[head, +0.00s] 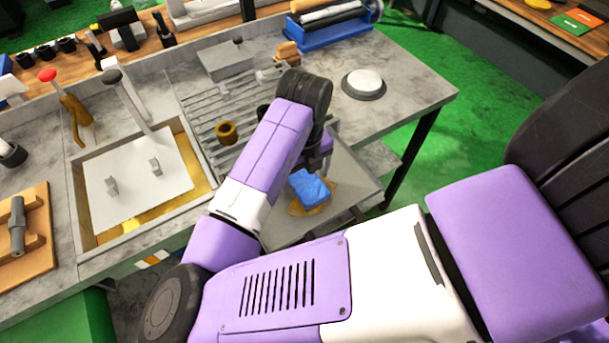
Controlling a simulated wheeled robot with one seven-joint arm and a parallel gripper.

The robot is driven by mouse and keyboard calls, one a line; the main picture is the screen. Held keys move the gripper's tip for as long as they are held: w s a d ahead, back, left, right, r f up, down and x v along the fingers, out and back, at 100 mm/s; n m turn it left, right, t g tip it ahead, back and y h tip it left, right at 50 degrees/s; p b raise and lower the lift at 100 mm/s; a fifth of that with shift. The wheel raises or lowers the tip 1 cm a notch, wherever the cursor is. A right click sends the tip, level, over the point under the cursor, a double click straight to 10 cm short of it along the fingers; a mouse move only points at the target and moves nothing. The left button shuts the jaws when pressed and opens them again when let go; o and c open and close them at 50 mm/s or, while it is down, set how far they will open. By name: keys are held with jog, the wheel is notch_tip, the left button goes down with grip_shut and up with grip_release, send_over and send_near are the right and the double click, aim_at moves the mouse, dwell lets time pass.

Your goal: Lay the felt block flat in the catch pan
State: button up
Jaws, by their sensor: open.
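A blue block (309,188), which I take to be the felt block, shows just below my wrist in the head view. It appears over a brown-orange patch (328,197) on a grey pan (357,187), which looks like the catch pan, at the front edge of the bench. I cannot tell whether the block lies fully flat, as my arm covers its upper left side. My gripper (317,164) points down close above the block, open. Its fingertips are mostly hidden, so contact with the block cannot be made out.
Left of the pan are a slatted grey surface (199,107) with a brass ring (227,132) and a recessed basin with a white plate (137,179). A round white-topped disc (366,82) sits behind. The bench's right end (420,80) is clear.

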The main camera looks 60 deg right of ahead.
notch_tip(320, 180, up, 12)
jog(key=s+d+r+n+h, duration=0.1)
jog(key=d+r+n+h, duration=0.35)
jog(key=d, duration=0.55)
jog(key=s+d+r+n+h, duration=0.2)
jog(key=d+r+n+h, duration=0.15)
jog(key=d+h, duration=0.4)
jog(key=w+d+r+n+t+h, duration=0.35)
jog(key=w+r+n+t, duration=0.4)
jog(key=n, duration=0.45)
jog(key=n+t+y, duration=0.8)
jog(key=n+y, duration=0.2)
jog(key=n, duration=0.9)
send_over(305, 179)
jog(key=w, duration=0.6)
notch_tip(305, 179, down, 12)
jog(key=f, duration=0.1)
jog(key=s+a+f+n+y, duration=0.2)
jog(key=s+a, duration=0.7)
jog(key=s+a+f+n+y, duration=0.1)
jog(key=s+a+f+y, duration=0.2)
jog(key=s+a, duration=0.5)
jog(key=shift+s+a+n+g, duration=0.35)
jog(key=shift+s+a+n, duration=0.05)
jog(key=shift+s, duration=0.7)
